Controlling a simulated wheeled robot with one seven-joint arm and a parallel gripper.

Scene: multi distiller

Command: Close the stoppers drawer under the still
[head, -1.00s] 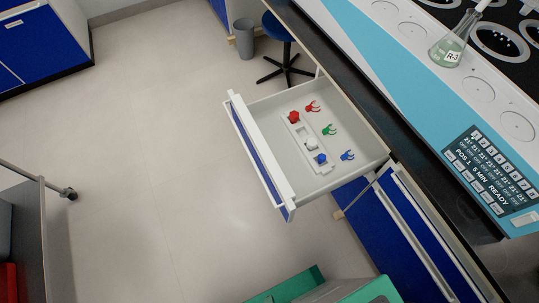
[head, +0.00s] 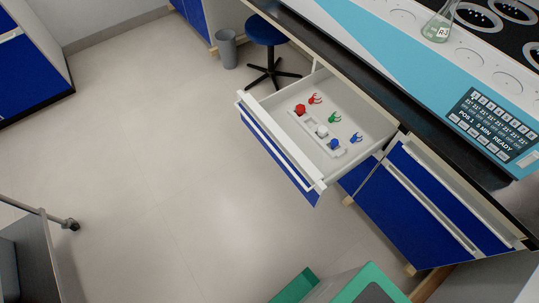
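The stoppers drawer (head: 275,144) stands pulled out from under the bench, with a blue front and a white handle rail. Inside it is a white tray (head: 316,133) holding a red stopper (head: 300,109), a white stopper (head: 322,131) and a blue stopper (head: 334,144). Red, green and blue clips lie beside the tray in the drawer. The still (head: 440,65), with a light blue front and a display panel, sits on the bench above. My gripper does not show in the head view.
A blue stool (head: 264,30) and a grey bin (head: 227,49) stand beyond the drawer. Closed blue drawers (head: 420,205) sit to its right. A flask (head: 440,25) marked R-3 stands on the still. The floor (head: 160,150) in front of the drawer is clear.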

